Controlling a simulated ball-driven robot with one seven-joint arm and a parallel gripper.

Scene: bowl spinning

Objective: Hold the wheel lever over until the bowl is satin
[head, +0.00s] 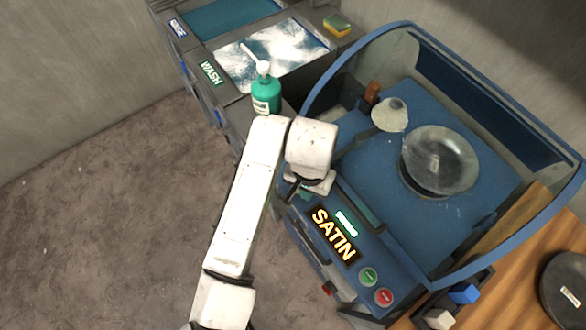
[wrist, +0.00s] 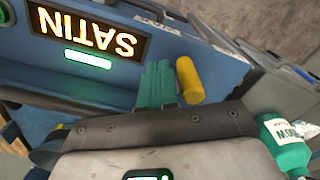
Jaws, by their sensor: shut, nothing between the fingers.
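The bowl (head: 440,160) is round, greyish and glassy. It sits on the blue wheel machine (head: 400,225) behind a raised clear guard. The display (head: 333,233) on the front panel reads SATIN, with a lit green bar above it. The same display shows upside down in the wrist view (wrist: 87,33). The wheel lever (wrist: 189,80) has a yellow cylindrical grip. My gripper (wrist: 160,72) is shut and empty, its teal fingers immediately left of the yellow grip in the wrist view. I cannot tell whether they touch. My arm hides the lever in the head view.
A green pump bottle (head: 265,92) stands near the wash basin (head: 270,58), beyond my arm. A sponge (head: 338,25) lies at the back. Green (head: 368,277) and red (head: 383,297) buttons sit on the front panel. A wooden bench (head: 500,290) is at the right.

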